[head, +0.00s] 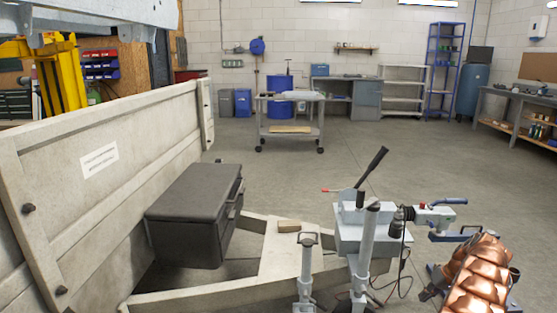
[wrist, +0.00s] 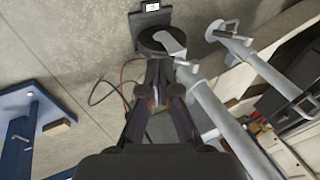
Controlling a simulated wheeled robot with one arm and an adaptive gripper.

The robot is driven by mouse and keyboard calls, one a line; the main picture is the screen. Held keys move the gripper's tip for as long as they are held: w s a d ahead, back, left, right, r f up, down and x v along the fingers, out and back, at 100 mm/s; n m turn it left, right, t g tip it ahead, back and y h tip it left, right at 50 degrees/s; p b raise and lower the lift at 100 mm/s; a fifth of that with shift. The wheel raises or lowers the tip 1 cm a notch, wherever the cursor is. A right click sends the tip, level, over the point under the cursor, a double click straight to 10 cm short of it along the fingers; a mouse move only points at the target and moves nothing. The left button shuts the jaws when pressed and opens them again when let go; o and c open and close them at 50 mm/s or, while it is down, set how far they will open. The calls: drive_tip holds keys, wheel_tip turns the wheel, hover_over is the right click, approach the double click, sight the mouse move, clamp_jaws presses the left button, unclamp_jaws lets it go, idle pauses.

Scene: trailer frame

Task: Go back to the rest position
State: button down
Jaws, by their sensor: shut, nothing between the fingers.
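My gripper (wrist: 158,72) shows in the wrist view, pointing up the picture. Its two dark fingers are together at the tips, with nothing visible between them. Beyond it lies the concrete floor, and pale grey metal posts (wrist: 212,105) stand close on its right. In the head view the light trailer frame (head: 215,290) carries a dark grey box (head: 190,205), a winch post (head: 363,235) with a black-handled lever, and a coupling (head: 435,214) at its right end. I cannot make out my gripper clearly in the head view.
A round black object (wrist: 165,40) and a loose dark cable (wrist: 100,92) lie near the fingertips in the wrist view. A blue stand (wrist: 35,105) is at left. In the head view, a cart (head: 290,120) stands farther back, with open floor (head: 400,145) around it.

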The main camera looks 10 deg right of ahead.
drive_tip(key=w+a+r+n+g+p, duration=0.15)
drive_tip(key=a+r+p, duration=0.75)
drive_tip(key=a+r, duration=1.7)
drive_tip(key=s+a+r+g+p, duration=0.2)
drive_tip(key=s+a+r+p, duration=0.3)
drive_tip(key=a+r, duration=0.5)
drive_tip(key=s+a+r+n+h+p, duration=0.1)
drive_tip(key=s+a+r+p, duration=0.1)
drive_tip(key=s+a+r, duration=0.5)
drive_tip(key=s+a+r+n+p, duration=0.1)
drive_tip(key=s+a+r+p, duration=0.3)
drive_tip(key=s, duration=0.6)
drive_tip(key=s+r+h+p, duration=0.1)
drive_tip(key=s+r+p, duration=0.1)
drive_tip(key=s, duration=0.7)
drive_tip(key=s+r+g+h+p, duration=0.1)
drive_tip(key=s+r+p, duration=0.1)
drive_tip(key=s, duration=0.8)
drive_tip(key=shift+s+r+h+p, duration=0.15)
drive_tip(key=shift+r+h+p, duration=0.25)
drive_tip(key=shift+p, duration=0.4)
drive_tip(key=shift+a+g, duration=0.1)
drive_tip(key=shift+g, duration=0.15)
